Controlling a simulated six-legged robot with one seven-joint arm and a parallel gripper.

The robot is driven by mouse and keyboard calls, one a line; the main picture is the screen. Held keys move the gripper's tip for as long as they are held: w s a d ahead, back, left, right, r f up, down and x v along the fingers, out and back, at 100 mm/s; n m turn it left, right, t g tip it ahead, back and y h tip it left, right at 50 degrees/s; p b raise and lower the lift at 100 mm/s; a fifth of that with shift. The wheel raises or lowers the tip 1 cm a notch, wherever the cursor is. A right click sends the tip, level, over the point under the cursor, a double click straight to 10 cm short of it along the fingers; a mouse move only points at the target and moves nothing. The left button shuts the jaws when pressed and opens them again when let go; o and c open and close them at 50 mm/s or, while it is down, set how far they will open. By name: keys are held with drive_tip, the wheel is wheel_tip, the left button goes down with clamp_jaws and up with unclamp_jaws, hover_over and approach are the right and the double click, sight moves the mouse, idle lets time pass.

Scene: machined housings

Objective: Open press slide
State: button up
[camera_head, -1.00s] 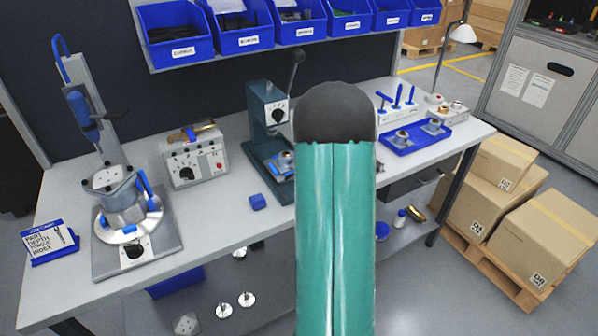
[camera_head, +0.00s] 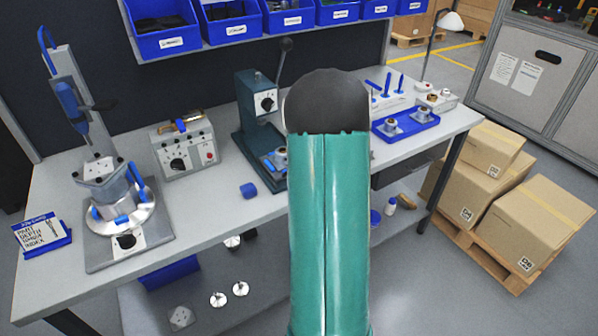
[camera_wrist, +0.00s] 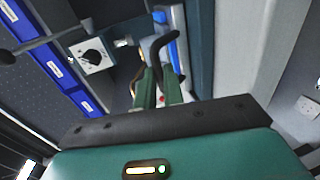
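The press (camera_head: 250,128) is a dark teal machine near the middle of the bench, with a white dial plate (camera_head: 265,102) and a raised dark lever (camera_head: 282,60). Its low slide area (camera_head: 279,158), with blue and metal parts, is partly hidden behind my arm. In the wrist view, a white plate with a black knob (camera_wrist: 92,55) is at upper left, seemingly the press dial. My gripper (camera_wrist: 153,70) shows there with two green, dark-tipped fingers and a narrow gap between them. I see nothing clearly held. My arm hides the gripper in the head view.
A grey control box (camera_head: 185,147) and a fixture with a round base (camera_head: 122,212) stand left of the press. A blue tray (camera_head: 405,125) is at right. Blue bins (camera_head: 290,18) hang above. Cartons (camera_head: 525,225) stand right.

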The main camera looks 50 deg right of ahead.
drive_tip(key=o, duration=0.3)
drive_tip(key=shift+s, duration=0.3)
drive_tip(key=shift+o, duration=0.6)
drive_tip(key=shift+w, duration=0.2)
drive_tip(key=v, duration=1.4)
drive_tip(key=shift+f, duration=0.1)
